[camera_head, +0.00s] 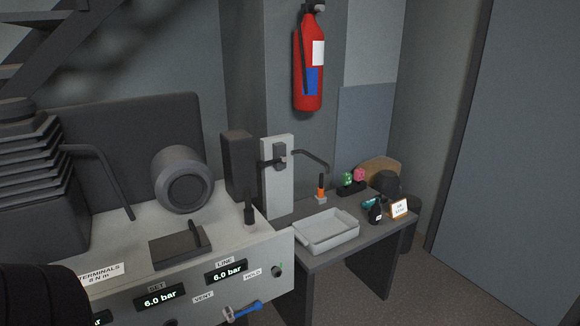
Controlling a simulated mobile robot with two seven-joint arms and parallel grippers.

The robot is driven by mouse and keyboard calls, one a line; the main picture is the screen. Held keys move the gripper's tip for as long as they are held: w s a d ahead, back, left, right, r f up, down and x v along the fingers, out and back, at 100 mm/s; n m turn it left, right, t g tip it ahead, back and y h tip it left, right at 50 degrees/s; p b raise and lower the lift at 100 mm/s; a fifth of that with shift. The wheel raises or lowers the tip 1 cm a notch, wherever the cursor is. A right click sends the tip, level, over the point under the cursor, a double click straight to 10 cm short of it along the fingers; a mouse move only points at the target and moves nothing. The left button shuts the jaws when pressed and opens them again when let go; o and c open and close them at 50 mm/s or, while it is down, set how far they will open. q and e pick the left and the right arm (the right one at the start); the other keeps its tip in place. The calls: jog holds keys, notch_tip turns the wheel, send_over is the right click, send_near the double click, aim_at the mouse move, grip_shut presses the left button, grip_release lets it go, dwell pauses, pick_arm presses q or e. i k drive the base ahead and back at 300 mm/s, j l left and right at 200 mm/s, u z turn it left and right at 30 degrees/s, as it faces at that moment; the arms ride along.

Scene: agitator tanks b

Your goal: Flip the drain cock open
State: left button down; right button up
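A small cock with a blue lever handle (243,309) sits low on the front of the grey panel, at the bottom edge of the view. It looks like the drain cock, but no label naming it is readable. The lever lies nearly level, tilted up slightly to the right, with a pale metal body at its left end. The bottom of the cock is close to the frame edge. Neither of my grippers shows. A dark rounded shape at the lower left may be part of my arm.
The grey panel (265,243) carries SET and LINE displays, both reading 6.0 bar, VENT and HOLD labels and a black lever box (176,248). A side table (365,238) right of it holds a grey tray (325,243) and small items. Floor is clear at the lower right.

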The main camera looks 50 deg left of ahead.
aim_at(261, 164)
jog(key=i+l+u, duration=0.1)
jog(key=i+u, duration=0.2)
jog(key=i, duration=0.25)
jog(key=i+l+u, duration=0.3)
jog(key=i, duration=0.25)
jog(key=i+l+u, duration=0.15)
jog(key=i+u, duration=0.25)
jog(key=i+l+u, duration=0.15)
jog(key=u, duration=0.2)
jog(key=i+l+u, duration=0.25)
jog(key=l+u, duration=0.15)
jog(key=i+l+u, duration=0.15)
jog(key=l+u, duration=0.25)
jog(key=i+l+u, duration=0.2)
jog(key=l, duration=0.2)
jog(key=l+u, duration=0.15)
jog(key=l, duration=0.25)
